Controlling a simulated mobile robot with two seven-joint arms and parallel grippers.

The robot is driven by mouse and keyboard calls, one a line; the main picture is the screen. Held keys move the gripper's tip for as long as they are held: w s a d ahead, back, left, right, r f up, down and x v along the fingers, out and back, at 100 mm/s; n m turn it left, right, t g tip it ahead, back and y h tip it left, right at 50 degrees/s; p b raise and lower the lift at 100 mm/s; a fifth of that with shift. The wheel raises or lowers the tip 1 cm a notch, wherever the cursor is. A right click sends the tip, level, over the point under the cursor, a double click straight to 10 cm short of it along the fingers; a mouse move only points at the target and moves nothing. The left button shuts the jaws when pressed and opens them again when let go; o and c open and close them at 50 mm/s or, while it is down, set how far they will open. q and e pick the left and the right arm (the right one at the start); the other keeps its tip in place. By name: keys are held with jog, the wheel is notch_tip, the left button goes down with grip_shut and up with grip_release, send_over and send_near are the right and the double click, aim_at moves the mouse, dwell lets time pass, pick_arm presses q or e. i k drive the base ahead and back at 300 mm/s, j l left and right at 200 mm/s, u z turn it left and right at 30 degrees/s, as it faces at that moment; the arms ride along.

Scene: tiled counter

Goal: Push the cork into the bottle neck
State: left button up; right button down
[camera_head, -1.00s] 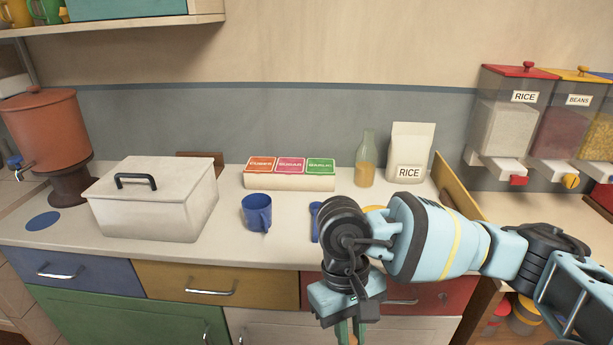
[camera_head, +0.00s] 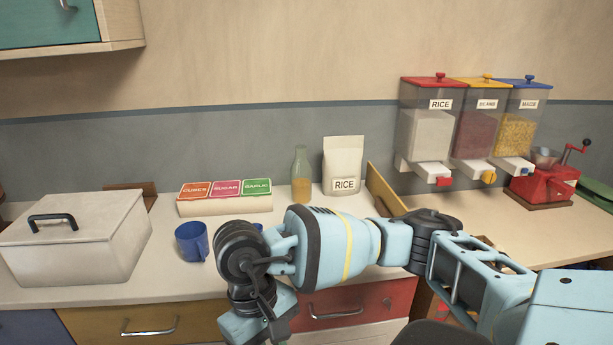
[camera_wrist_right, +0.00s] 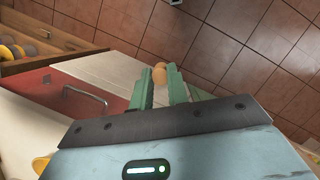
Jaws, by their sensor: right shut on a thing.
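The bottle (camera_head: 301,180) is clear greenish glass with a yellow-orange filling. It stands upright at the back of the counter, beside the white rice bag, and its neck looks open at the top. My right gripper (camera_wrist_right: 160,79) has green fingers closed on a small rounded tan piece, the cork (camera_wrist_right: 160,71), at their tips. In the head view, my right wrist hangs in front of the counter's front edge, and the fingertips are hidden below the picture. The bottle does not show in the wrist view. My left gripper is not in view.
A white lidded box (camera_head: 75,245) and a blue mug (camera_head: 192,242) stand left on the counter (camera_head: 170,280). A labelled box row (camera_head: 225,204) and the rice bag (camera_head: 343,166) flank the bottle. A yellow divider (camera_head: 384,188) stands right. Dispensers (camera_head: 428,135) hang farther right.

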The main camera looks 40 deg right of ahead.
aim_at(301, 169)
jog(key=k+l, duration=0.1)
jog(key=l, duration=0.25)
jog(key=k+l, duration=0.1)
jog(key=l, duration=0.3)
jog(key=k+l, duration=0.1)
jog(key=l, duration=0.25)
jog(key=k+l, duration=0.1)
jog(key=l, duration=0.3)
